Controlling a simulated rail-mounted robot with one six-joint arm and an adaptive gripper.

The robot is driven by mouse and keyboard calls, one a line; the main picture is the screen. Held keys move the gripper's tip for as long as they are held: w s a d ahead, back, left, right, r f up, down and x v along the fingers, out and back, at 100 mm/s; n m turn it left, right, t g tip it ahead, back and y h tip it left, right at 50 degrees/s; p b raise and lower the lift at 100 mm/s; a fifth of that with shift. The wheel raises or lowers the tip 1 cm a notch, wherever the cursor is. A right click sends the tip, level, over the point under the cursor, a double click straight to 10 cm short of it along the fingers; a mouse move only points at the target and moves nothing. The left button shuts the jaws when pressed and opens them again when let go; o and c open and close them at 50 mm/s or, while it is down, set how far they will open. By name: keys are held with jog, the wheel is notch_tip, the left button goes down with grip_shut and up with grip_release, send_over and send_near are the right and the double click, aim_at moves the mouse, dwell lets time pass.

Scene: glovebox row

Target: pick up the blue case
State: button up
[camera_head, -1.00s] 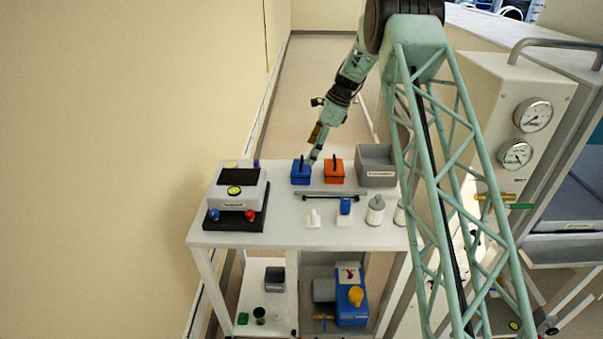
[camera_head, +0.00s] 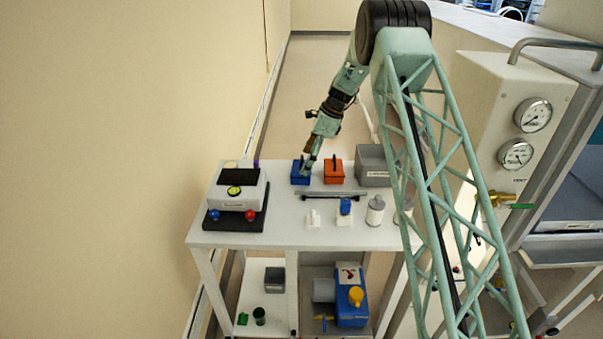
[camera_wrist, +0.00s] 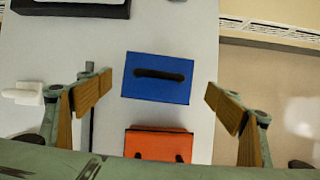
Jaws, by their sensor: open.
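The blue case (camera_head: 300,173) has a black handle on top and sits on the white table beside an orange case (camera_head: 333,170). In the wrist view the blue case (camera_wrist: 140,90) lies between my two spread fingers, with its handle lying across the picture. My gripper (camera_wrist: 158,105) is open and empty, with wooden-looking finger pads on either side of the blue case. No finger appears to touch it. The exact height above the case cannot be told.
The orange case shows close below the blue one in the wrist view. A grey bin (camera_head: 373,180) stands to the right. A white device (camera_head: 238,192) stands at the left.

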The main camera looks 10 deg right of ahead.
jog(key=shift+x, duration=2.35)
jog(key=shift+s, duration=0.15)
jog(key=c, duration=1.2)
jog(key=shift+o, duration=0.2)
jog(key=shift+r, duration=0.15)
jog(key=shift+r, duration=4.9)
